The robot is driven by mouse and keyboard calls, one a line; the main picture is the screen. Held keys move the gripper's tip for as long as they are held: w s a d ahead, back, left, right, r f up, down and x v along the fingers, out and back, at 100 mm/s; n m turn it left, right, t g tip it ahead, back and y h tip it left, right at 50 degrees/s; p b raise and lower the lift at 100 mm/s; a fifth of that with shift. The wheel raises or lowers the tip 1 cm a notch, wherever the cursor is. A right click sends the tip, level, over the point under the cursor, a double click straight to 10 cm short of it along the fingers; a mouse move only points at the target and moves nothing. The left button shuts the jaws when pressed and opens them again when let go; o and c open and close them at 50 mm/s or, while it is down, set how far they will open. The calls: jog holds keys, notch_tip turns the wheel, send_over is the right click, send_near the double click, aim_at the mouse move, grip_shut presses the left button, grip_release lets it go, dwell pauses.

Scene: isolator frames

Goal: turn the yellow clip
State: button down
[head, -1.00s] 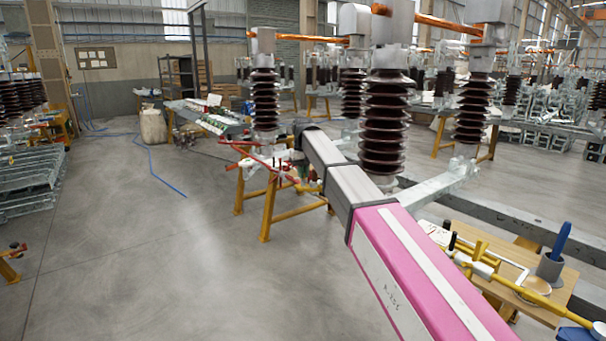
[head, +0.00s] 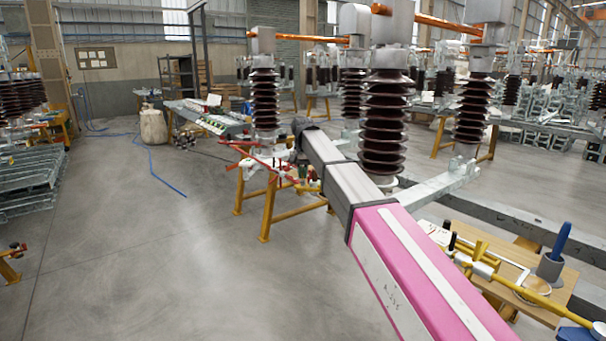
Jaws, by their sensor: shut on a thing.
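A small yellow clip-like piece (head: 480,249) stands upright beside white fittings on the wooden bench at the lower right of the head view. I cannot tell for sure that it is the clip of the task. A yellow rod (head: 535,297) runs from these fittings toward the right edge.
The wooden bench (head: 558,285) also holds a grey cup (head: 550,269) with a blue handle in it. Brown ribbed insulators (head: 385,125) rise behind the beam. A yellow-legged stand (head: 268,212) with red rods is in the middle.

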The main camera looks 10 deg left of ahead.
dwell(0.3)
jog(key=c, duration=1.2)
grip_release()
jog(key=shift+c, duration=0.2)
jog(key=shift+r, duration=0.1)
notch_tip(320, 180, up, 11)
jog(key=shift+f, duration=0.2)
